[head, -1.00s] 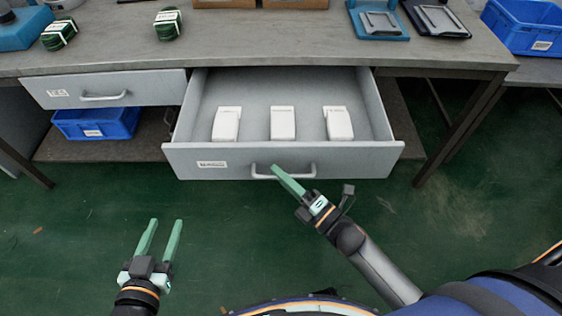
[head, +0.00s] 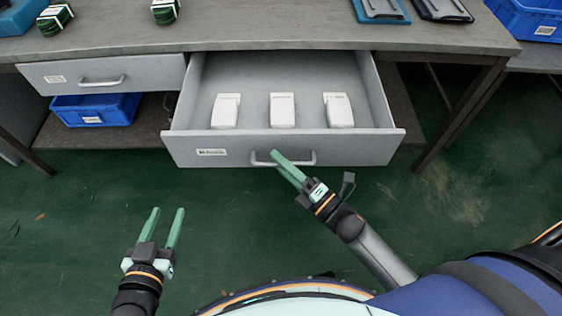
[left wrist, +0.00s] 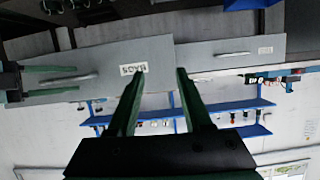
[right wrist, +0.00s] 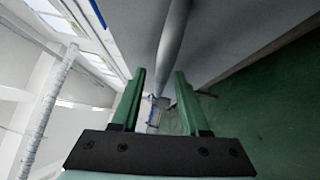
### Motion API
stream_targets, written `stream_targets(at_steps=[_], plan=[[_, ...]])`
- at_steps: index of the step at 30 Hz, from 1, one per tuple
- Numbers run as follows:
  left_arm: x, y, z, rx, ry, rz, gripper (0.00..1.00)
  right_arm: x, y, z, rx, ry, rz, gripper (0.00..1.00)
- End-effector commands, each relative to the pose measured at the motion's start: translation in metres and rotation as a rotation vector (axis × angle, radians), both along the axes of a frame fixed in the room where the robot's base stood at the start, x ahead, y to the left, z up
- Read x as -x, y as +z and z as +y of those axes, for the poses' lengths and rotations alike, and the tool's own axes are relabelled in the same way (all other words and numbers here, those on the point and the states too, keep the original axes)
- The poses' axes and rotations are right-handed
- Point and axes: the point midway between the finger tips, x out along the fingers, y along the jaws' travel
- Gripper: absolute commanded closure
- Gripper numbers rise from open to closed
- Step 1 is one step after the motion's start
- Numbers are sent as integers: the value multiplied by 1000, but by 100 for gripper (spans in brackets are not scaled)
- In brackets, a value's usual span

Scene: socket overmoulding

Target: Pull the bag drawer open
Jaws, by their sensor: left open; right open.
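The bag drawer (head: 350,150) is a grey drawer under the bench, standing pulled out, with several white packs (head: 283,110) inside. Its front has a bar handle (head: 310,160) and a label that reads BAGS, upside down, in the left wrist view (left wrist: 133,69). My right gripper (head: 282,163) is open, with its fingertips at the left part of the handle. In the right wrist view the handle bar (right wrist: 172,45) runs between and beyond the open fingers. My left gripper (head: 164,212) is open and empty, low and left in front of the drawer.
A closed drawer (head: 140,72) with its own handle is on the left, above a blue bin (head: 95,109) on a lower shelf. The bench top (head: 260,28) holds green coils (head: 165,11) and trays (head: 380,12). Green floor in front is clear.

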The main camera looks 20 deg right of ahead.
Motion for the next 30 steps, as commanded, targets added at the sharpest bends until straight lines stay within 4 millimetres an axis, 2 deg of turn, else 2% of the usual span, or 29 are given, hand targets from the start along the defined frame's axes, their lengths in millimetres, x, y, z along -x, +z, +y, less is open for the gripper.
stream_targets(at_steps=[5, 10, 15, 21, 30], plan=[[0, 0, 0, 1, 0, 4, 50, 9, -2, -5, 1, 0, 3, 55], [4, -7, 0, 3, 2, 44, 50, 37, -7, -21, 2, -1, 6, 55], [12, -25, 0, -2, 6, 113, 50, 70, -11, -39, 2, -1, 5, 55], [19, -34, -1, 1, 9, 150, 50, 97, -15, -55, 1, 0, 3, 55], [21, -39, -1, -1, 7, 167, 50, 108, -17, -61, 0, 0, 0, 55]])
